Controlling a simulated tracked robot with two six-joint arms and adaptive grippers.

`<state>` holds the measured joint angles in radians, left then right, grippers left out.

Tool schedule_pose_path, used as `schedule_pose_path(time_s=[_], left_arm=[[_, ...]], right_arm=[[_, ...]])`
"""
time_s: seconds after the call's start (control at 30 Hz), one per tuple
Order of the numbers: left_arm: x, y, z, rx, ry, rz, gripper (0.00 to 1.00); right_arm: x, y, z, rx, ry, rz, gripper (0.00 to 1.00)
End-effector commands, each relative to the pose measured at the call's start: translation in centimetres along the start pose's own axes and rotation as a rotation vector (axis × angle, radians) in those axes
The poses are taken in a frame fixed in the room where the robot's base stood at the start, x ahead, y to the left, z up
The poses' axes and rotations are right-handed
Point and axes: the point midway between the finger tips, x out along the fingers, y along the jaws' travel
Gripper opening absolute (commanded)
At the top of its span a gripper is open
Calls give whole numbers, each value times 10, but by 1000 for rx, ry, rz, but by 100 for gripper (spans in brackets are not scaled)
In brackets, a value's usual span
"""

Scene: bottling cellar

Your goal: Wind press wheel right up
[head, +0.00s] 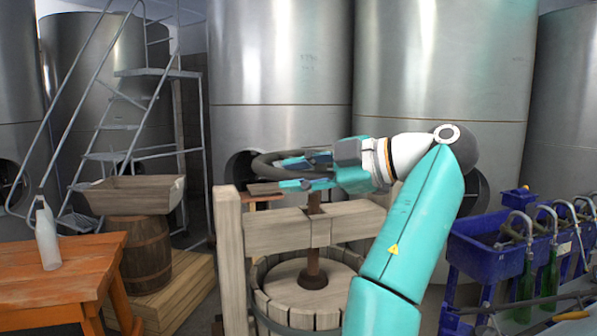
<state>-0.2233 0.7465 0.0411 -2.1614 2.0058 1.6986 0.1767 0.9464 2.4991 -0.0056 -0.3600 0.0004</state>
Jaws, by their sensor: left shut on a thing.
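The rusty brown screw passes down through the wooden crossbeam (270,232) to the round wooden press plate (290,277). The plate sits inside the slatted basket (292,317). My right gripper is not in view.
An orange table (70,265) with a pale bottle (47,238) stands at left. Beside it a wooden trough (137,193) rests on a barrel (147,255). A blue bottle filler (475,250) stands at right. Steel tanks (440,70) and a ladder (130,110) fill the back.

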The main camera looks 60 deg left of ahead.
Motion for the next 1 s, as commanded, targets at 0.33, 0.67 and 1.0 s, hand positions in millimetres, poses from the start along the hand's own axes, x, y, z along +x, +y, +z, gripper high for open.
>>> schedule_pose_path(time_s=[0.33, 0.67, 1.0], left_arm=[[-2, -4, 8, 23, -5, -7, 36], [2, -2, 4, 14, -1, -9, 56], [0, -1, 5, 20, -33, 19, 56]], right_arm=[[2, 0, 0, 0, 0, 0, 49], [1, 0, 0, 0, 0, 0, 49], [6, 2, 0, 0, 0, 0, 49]])
